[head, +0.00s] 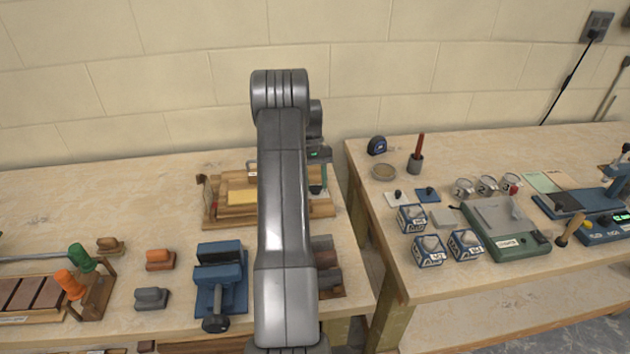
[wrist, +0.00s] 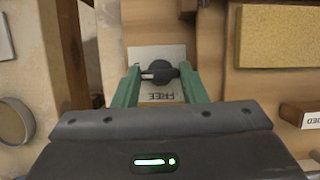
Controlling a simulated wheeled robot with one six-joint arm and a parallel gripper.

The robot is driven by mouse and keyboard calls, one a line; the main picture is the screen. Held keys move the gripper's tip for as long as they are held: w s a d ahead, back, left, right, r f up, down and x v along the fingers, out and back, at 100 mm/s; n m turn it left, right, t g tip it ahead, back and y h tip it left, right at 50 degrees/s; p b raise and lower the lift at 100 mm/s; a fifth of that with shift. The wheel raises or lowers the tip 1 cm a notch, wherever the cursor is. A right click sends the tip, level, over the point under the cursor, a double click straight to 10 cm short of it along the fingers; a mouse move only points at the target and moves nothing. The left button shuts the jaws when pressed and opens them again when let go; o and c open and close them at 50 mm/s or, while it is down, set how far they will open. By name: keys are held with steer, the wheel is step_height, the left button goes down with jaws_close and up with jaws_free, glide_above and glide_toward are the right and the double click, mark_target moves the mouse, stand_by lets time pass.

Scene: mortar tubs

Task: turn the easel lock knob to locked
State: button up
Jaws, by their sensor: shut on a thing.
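The lock knob (wrist: 165,74) is dark and round, with a pale pointer on its left side in the wrist view. It sits on a white label plate (wrist: 147,54), and the word FREE reads upside down just below the knob. My gripper (wrist: 160,74) has its two green fingers on either side of the knob, shut on it. In the head view the wooden easel (head: 212,212) with its yellow pad stands at the back of the left bench. My arm hides the knob there; part of my gripper (head: 321,176) shows right of the arm.
A tan pad (wrist: 275,38) on wood lies right of the knob in the wrist view, with a partly cut-off white label (wrist: 305,116) below. A blue vise (head: 220,280) stands at the left bench's front. A gap separates it from the right bench (head: 400,275).

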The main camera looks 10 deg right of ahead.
steer(key=shift+m, duration=0.3)
stand_by(0.4)
steer(key=o, duration=1)
